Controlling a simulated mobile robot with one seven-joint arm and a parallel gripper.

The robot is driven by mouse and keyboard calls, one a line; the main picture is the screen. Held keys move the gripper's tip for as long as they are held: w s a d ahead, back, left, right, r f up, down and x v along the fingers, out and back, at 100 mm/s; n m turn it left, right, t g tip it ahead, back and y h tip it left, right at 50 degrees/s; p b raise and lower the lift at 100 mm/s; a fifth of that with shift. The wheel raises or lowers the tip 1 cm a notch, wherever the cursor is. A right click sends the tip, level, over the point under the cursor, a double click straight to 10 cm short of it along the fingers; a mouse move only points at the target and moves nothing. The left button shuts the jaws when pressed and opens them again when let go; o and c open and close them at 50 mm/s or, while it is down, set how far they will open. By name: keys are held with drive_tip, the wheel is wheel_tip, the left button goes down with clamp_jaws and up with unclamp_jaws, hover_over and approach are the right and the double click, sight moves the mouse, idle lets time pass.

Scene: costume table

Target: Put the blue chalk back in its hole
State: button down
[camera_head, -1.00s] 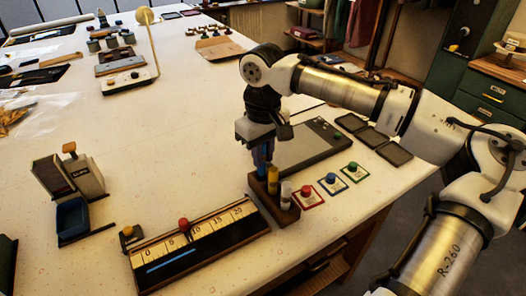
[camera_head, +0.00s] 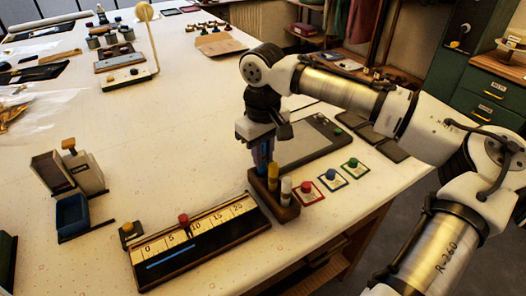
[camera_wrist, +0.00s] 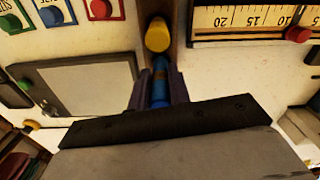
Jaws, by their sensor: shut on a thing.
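My gripper (camera_head: 262,150) points down over the far end of the dark chalk block (camera_head: 262,201). Its fingers, also seen in the wrist view (camera_wrist: 161,82), are shut on the blue chalk (camera_wrist: 160,92). The chalk stands upright between them, behind the yellow chalk (camera_head: 273,177). A white chalk (camera_head: 286,190) stands at the near end of the block. The yellow chalk also shows in the wrist view (camera_wrist: 158,36), in line with the blue one. The blue chalk's lower end and its hole are hidden, so I cannot tell how deep it sits.
A ruler box (camera_head: 200,241) with a red knob lies left of the block. Red (camera_head: 307,192), blue (camera_head: 331,180) and green (camera_head: 353,168) buttons on cards sit to the right. A grey tablet (camera_head: 312,146) lies behind. The table (camera_head: 180,140) is clear left of the gripper.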

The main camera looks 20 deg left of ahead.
drive_tip(key=shift+f+b, duration=0.45)
drive_tip(key=shift+f, duration=0.9)
idle(0.8)
drive_tip(key=c, duration=1.2)
unclamp_jaws()
drive_tip(key=shift+c, duration=0.2)
drive_tip(key=shift+r+p, duration=3.45)
drive_tip(key=shift+r, duration=0.1)
